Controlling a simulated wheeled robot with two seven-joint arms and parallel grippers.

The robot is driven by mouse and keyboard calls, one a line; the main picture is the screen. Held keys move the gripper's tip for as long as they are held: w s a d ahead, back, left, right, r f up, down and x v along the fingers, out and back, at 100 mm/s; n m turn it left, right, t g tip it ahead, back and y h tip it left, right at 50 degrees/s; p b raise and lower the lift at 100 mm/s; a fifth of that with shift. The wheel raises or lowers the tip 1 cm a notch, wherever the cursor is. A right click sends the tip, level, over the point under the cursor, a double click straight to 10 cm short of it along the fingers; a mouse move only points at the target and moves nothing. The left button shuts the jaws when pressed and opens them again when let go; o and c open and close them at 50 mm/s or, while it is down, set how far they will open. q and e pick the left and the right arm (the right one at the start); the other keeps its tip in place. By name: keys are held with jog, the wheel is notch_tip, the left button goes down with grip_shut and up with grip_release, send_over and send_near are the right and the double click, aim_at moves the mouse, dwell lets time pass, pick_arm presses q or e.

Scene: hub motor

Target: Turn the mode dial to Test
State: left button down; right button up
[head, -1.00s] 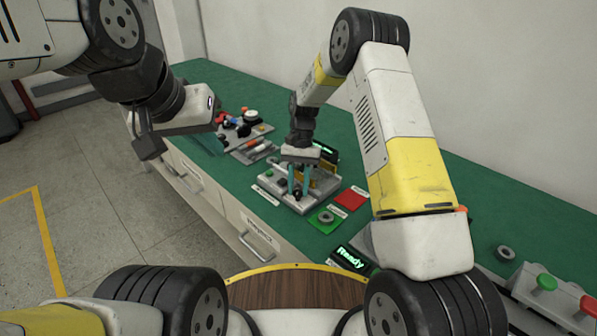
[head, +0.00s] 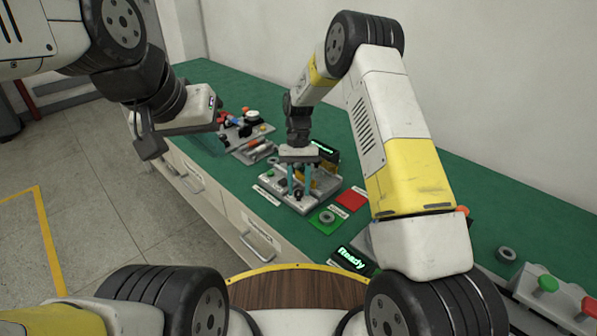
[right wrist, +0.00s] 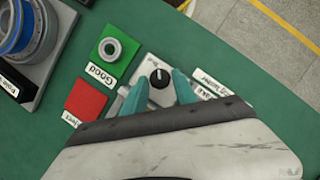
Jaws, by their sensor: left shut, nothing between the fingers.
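The mode dial (right wrist: 159,78) is a round black knob with a white pointer mark on a light grey panel. In the right wrist view its mark points toward the top of the picture. Small print by the dial is too blurred to read surely. My right gripper (right wrist: 161,85) is open, with one teal finger on each side of the dial; I cannot tell if they touch it. In the head view the right gripper (head: 299,188) points down over the panel's front part. My left gripper (head: 211,145) is shut and empty, held off to the left near the bench's far end.
A green pad (right wrist: 113,57) labelled Good carries a grey ring, beside a red pad (right wrist: 86,101). A display reading Ready (head: 352,258) stands nearer me. Several small parts lie on a tray (head: 245,137) farther back. Green and red buttons (head: 566,297) are at right.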

jog(key=shift+r, duration=0.1)
jog(key=v, duration=0.7)
jog(key=shift+r, duration=0.25)
jog(key=shift+w, duration=0.15)
